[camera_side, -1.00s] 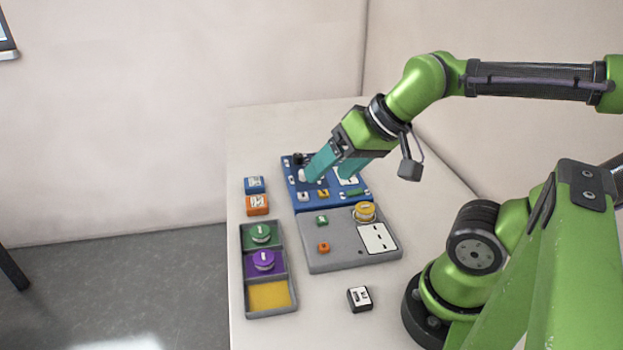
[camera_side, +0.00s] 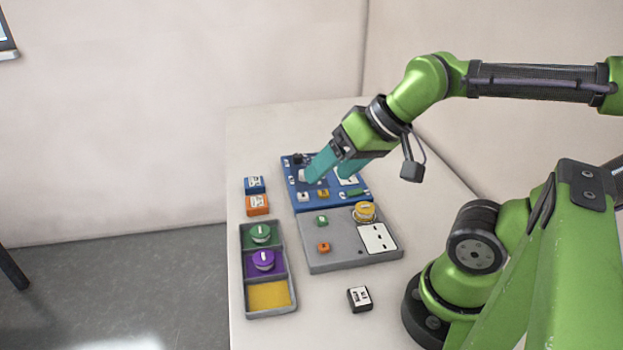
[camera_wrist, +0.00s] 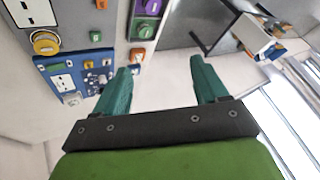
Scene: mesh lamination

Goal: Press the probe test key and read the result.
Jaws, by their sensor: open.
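My gripper (camera_side: 327,178) is open above the blue board (camera_side: 335,204), its teal fingers pointing down at it. One fingertip is close to a white round part (camera_side: 302,175) on the board; I cannot tell whether they touch. The other finger is over a white marked panel (camera_side: 349,178). The board also carries a white key (camera_side: 303,197), a yellow key (camera_side: 323,193) and a green part (camera_side: 354,192). In the wrist view, nothing is between the fingers (camera_wrist: 162,66), and the blue board (camera_wrist: 45,60) is at left. No key's label is readable as the probe test key.
A grey panel (camera_side: 340,258) with a yellow knob (camera_side: 365,211) and small green and orange keys adjoins the board. A three-part tray (camera_side: 246,268) holds green and purple round pieces. Blue (camera_side: 254,184) and orange (camera_side: 257,205) blocks and a black-and-white block (camera_side: 359,299) stand apart.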

